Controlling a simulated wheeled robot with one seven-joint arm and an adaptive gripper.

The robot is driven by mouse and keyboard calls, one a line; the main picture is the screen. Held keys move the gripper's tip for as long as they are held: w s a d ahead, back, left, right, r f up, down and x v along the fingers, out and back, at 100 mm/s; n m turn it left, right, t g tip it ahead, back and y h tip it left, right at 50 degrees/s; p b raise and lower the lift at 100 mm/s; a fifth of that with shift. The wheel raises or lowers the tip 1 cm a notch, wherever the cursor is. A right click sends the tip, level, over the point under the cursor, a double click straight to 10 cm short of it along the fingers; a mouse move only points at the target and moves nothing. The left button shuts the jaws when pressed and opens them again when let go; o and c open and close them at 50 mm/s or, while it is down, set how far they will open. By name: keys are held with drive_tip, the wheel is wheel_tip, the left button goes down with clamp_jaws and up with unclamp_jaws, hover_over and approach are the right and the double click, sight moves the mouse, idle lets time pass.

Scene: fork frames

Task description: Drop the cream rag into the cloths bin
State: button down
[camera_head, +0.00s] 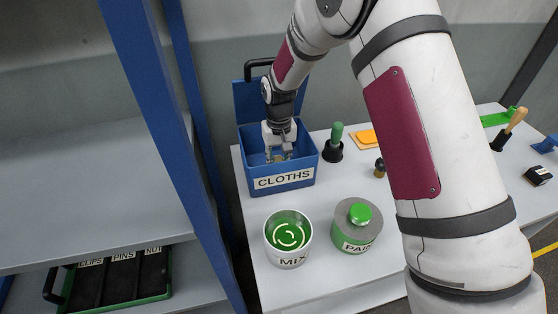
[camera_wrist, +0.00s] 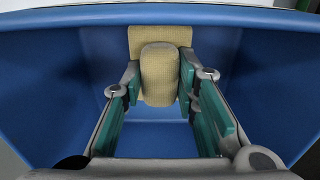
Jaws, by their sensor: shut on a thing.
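The cloths bin (camera_head: 283,180) is a blue box with a CLOTHS label and a raised lid, standing at the left end of the white table. My gripper (camera_head: 278,156) reaches down into its opening from above. In the wrist view, my gripper (camera_wrist: 160,82) is shut on the cream rag (camera_wrist: 160,75), a folded tan cloth between the fingertips. The bin's blue walls (camera_wrist: 70,75) surround the rag and fingers. The bin floor shows below the rag; I cannot tell whether the rag touches it. In the head view the rag is mostly hidden.
A blue shelf post (camera_head: 180,130) rises close on the left.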

drive_tip(key=shift+f, duration=0.15)
drive_tip(key=shift+f, duration=0.35)
drive_tip(key=shift+f, duration=0.1)
drive_tip(key=c, duration=1.2)
unclamp_jaws()
drive_tip(key=shift+c, duration=0.2)
